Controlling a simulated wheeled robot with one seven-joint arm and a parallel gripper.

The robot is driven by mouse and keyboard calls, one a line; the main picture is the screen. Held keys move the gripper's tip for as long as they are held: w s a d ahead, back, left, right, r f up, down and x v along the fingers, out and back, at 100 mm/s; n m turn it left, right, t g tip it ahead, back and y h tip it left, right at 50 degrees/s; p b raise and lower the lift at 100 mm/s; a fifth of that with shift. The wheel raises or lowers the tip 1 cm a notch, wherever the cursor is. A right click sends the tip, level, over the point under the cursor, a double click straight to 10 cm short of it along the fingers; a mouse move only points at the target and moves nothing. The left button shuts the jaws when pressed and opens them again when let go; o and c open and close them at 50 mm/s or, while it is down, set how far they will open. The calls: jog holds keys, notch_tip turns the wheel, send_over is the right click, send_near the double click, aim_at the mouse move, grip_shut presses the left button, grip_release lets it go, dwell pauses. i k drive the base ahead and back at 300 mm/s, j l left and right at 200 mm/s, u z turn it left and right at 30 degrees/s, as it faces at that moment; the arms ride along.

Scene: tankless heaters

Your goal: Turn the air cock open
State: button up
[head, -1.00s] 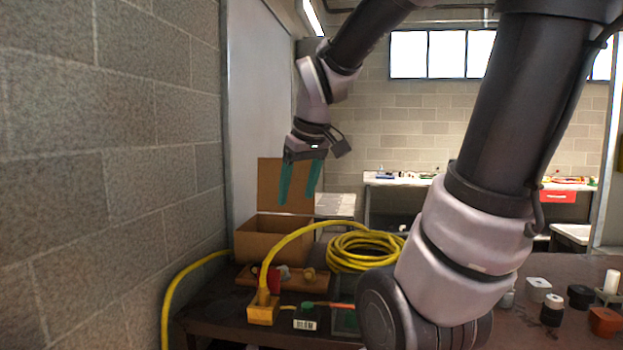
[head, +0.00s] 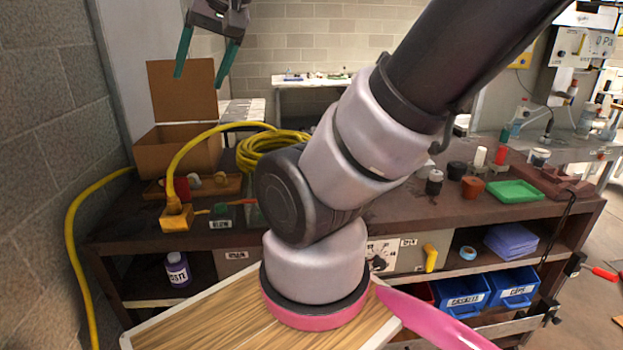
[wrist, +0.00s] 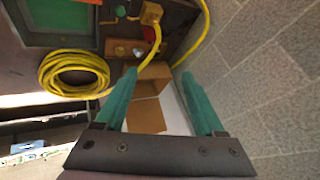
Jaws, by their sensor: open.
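My gripper (head: 200,80) is open and empty, with two teal fingers hanging above the cardboard box at the upper left of the head view. In the wrist view its fingers (wrist: 159,77) stand apart with the box between and beyond them. No part is clearly recognisable as the air cock. A wooden board (head: 222,188) on the bench holds small fittings, with a red part (head: 156,190) at its left; the board also shows in the wrist view (wrist: 117,47). A yellow handle-like part (head: 430,258) shows on a panel under the bench. The gripper touches none of these.
The open cardboard box (head: 160,150) stands near the left wall. A yellow hose coil (head: 262,150) lies beside it, and its hose runs to a yellow block (head: 177,217). Blue bins (head: 463,290) sit on the lower shelf. A green tray (head: 515,191) lies on the right of the bench.

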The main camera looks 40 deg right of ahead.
aim_at(432, 254)
jog(key=z, duration=2.35)
jog(key=k, duration=0.4)
